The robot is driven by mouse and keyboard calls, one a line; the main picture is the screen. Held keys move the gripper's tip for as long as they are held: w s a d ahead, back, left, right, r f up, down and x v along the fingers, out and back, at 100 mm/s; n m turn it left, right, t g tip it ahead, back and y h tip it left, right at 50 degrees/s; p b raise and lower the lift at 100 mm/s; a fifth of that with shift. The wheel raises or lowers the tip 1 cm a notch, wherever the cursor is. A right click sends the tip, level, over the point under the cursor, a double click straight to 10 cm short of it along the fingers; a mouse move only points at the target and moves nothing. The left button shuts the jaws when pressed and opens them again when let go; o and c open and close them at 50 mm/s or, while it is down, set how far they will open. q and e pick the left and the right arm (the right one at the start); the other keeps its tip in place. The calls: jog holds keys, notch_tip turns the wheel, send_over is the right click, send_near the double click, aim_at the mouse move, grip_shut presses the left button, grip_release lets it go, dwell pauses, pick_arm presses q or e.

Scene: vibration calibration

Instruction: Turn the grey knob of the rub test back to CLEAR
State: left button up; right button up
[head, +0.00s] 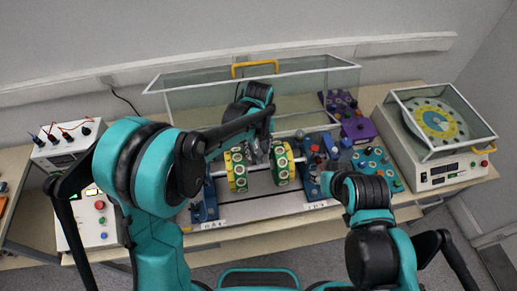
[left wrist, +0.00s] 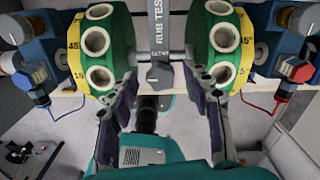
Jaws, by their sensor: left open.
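The grey knob (left wrist: 159,73) shows in the left wrist view, at the middle, below the upright grey strip marked RUB TEST (left wrist: 165,22). Lettering that looks like CLEAR sits just above the knob. My left gripper (left wrist: 163,108) is open and empty, one finger on each side of the picture's middle, with the knob between and beyond the fingertips. I cannot tell whether a finger touches it. In the head view my left gripper (head: 257,152) is between the two green and yellow wheels; the knob is hidden there. My right arm shows, but its gripper cannot be made out.
The left wheel (head: 236,170) and right wheel (head: 283,163) stand close beside my left gripper. Blue supports (head: 205,200) flank them. A glass-walled case (head: 190,98) stands behind. A machine with a yellow dial (head: 432,118) is at right, a control box (head: 95,222) at left.

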pick_arm(q)
grip_shut()
